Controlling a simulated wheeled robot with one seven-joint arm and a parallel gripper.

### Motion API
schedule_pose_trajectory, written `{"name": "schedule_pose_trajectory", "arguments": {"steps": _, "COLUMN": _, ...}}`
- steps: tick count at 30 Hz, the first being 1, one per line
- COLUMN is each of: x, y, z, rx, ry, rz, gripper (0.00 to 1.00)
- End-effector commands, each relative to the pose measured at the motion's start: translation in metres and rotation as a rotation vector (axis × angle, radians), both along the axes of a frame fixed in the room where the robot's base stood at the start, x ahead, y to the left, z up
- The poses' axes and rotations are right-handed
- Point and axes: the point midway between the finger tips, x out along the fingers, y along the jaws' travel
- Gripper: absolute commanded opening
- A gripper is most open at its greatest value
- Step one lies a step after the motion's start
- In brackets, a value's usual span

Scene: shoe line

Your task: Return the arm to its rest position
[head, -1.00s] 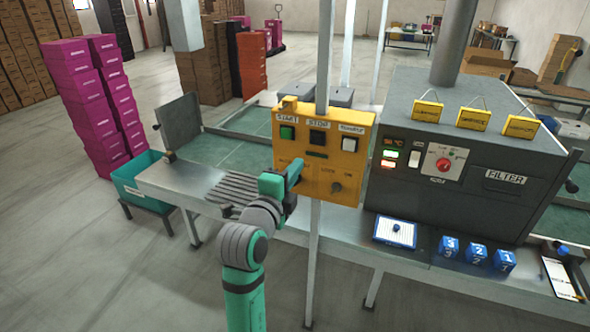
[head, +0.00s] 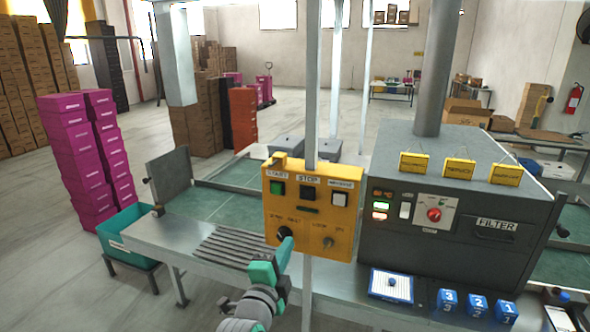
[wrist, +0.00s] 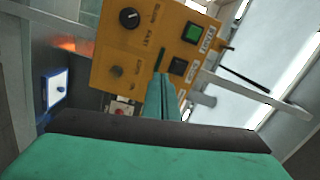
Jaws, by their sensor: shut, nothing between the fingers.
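My gripper (head: 287,243) is teal, shut and empty. In the head view it is raised in front of the lower left part of the yellow control panel (head: 270,212), with its tip just below the panel's black left knob (head: 284,232). In the wrist view the closed fingers (wrist: 162,82) point up toward the tilted panel (wrist: 100,58), and the knob (wrist: 129,18) stands clear of them. I cannot tell whether the fingertips touch the panel. My arm comes up from the bottom edge of the head view; its lower part is out of frame.
The panel hangs on a grey post (head: 306,290). A slatted roller section (head: 238,246) lies left of my arm. The dark oven-like machine (head: 430,245) stands right, with a white-and-blue pad (head: 390,286) and blue numbered blocks (head: 477,305) before it. A teal bin (head: 130,243) stands left.

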Motion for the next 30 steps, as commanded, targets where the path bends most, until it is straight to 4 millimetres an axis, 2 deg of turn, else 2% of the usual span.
{"name": "schedule_pose_trajectory", "arguments": {"steps": 1, "x": -0.007, "y": -0.003, "z": -0.023, "rx": -0.058, "ry": 0.025, "rz": 0.011, "gripper": 0.00}}
{"name": "schedule_pose_trajectory", "arguments": {"steps": 3, "x": -0.016, "y": -0.007, "z": -0.047, "rx": -0.137, "ry": 0.049, "rz": 0.032, "gripper": 0.00}}
{"name": "schedule_pose_trajectory", "arguments": {"steps": 8, "x": -0.041, "y": -0.012, "z": -0.099, "rx": -0.305, "ry": 0.098, "rz": 0.081, "gripper": 0.00}}
{"name": "schedule_pose_trajectory", "arguments": {"steps": 15, "x": -0.093, "y": -0.016, "z": -0.170, "rx": -0.533, "ry": 0.163, "rz": 0.165, "gripper": 0.00}}
{"name": "schedule_pose_trajectory", "arguments": {"steps": 24, "x": -0.174, "y": -0.022, "z": -0.240, "rx": -0.771, "ry": 0.226, "rz": 0.261, "gripper": 0.00}}
{"name": "schedule_pose_trajectory", "arguments": {"steps": 30, "x": -0.235, "y": -0.025, "z": -0.273, "rx": -0.907, "ry": 0.258, "rz": 0.314, "gripper": 0.00}}
